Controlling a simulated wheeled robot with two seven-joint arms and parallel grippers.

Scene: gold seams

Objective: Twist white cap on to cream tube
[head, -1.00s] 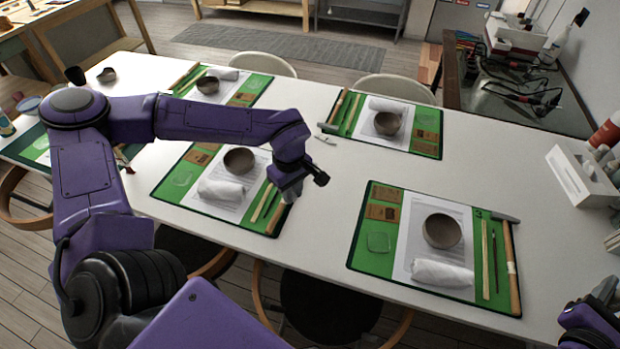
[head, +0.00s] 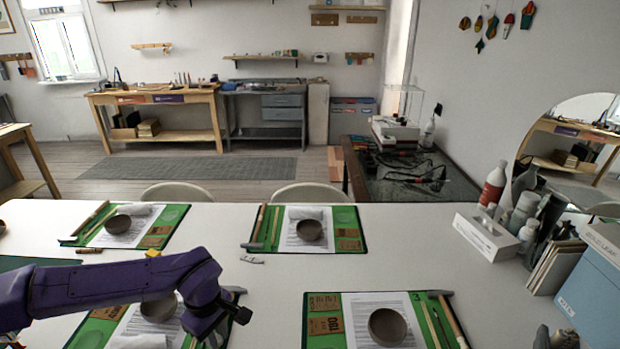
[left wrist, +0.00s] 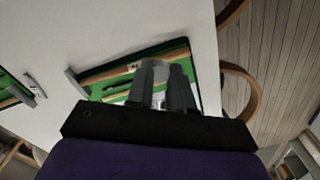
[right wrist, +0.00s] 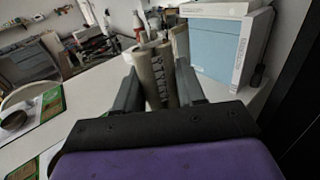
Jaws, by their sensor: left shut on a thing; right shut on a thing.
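My left gripper (head: 216,336) hangs over the near-left place setting in the head view. In the left wrist view, its fingers are shut on a small pale, whitish piece (left wrist: 158,74), which looks like the white cap; the fingers hide much of it. My right gripper (right wrist: 157,88) is shut on the cream tube (right wrist: 143,68), which stands up between its fingers in the right wrist view. A darker ridged shape lies just beside the tube; I cannot tell what it is. Cap and tube are apart.
Green mats with bowls, such as the near-right one (head: 310,322), lie on the white table (head: 225,217).

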